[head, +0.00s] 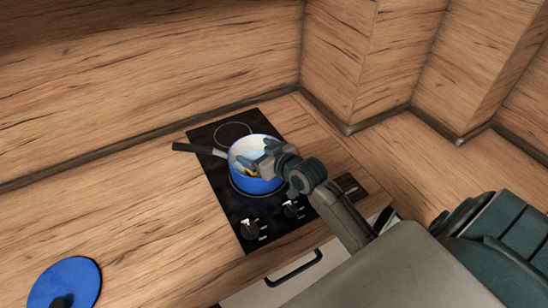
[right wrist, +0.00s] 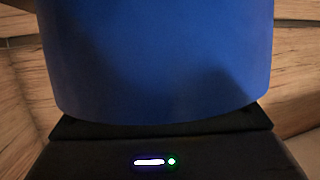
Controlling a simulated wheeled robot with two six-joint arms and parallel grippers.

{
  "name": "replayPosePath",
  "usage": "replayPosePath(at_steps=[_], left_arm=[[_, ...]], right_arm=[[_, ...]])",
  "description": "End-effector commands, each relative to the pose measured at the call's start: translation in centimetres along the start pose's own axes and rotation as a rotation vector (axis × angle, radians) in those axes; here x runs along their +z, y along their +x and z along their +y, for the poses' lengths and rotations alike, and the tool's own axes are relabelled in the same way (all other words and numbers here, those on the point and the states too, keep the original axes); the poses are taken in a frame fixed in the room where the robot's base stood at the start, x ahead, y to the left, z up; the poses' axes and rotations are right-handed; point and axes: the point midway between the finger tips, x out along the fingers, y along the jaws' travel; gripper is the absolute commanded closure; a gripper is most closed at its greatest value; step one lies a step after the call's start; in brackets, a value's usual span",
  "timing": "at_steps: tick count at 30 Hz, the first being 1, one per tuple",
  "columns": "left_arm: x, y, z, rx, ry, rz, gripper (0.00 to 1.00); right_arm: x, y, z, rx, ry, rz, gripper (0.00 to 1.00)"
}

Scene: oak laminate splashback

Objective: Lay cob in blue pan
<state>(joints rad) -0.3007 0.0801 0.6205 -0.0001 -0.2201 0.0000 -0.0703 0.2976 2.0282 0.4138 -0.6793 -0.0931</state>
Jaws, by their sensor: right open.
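The blue pan (head: 262,184) stands on the black hob, its dark handle pointing left; its inside is pale. A small yellow piece, which looks like the cob (head: 249,171), shows inside the pan, partly hidden by my gripper. My right gripper (head: 262,160) is open over the pan's opening, close to the yellow piece; whether they touch I cannot tell. In the right wrist view the pan's blue outer wall (right wrist: 160,60) fills most of the picture, and the cob and fingertips do not show. My left gripper is not in view.
The black hob (head: 222,190) has knobs at its front. A blue lid (head: 65,284) lies on the wooden counter at the lower left. The counter between lid and hob is clear. Wooden walls stand behind and to the right.

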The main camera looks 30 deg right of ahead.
Motion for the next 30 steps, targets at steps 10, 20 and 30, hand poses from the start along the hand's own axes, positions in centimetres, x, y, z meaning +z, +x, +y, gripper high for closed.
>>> replayPosePath(at_steps=[10,20,30], left_arm=[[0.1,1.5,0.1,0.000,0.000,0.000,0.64],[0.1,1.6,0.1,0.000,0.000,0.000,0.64],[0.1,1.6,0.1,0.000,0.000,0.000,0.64]], right_arm=[[-0.1,-7.4,-0.1,-0.003,-0.008,0.005,0.19],[-0.3,-10.0,-0.1,-0.002,-0.003,0.009,0.19],[-0.4,-10.1,-0.1,-0.002,-0.001,0.011,0.19]])
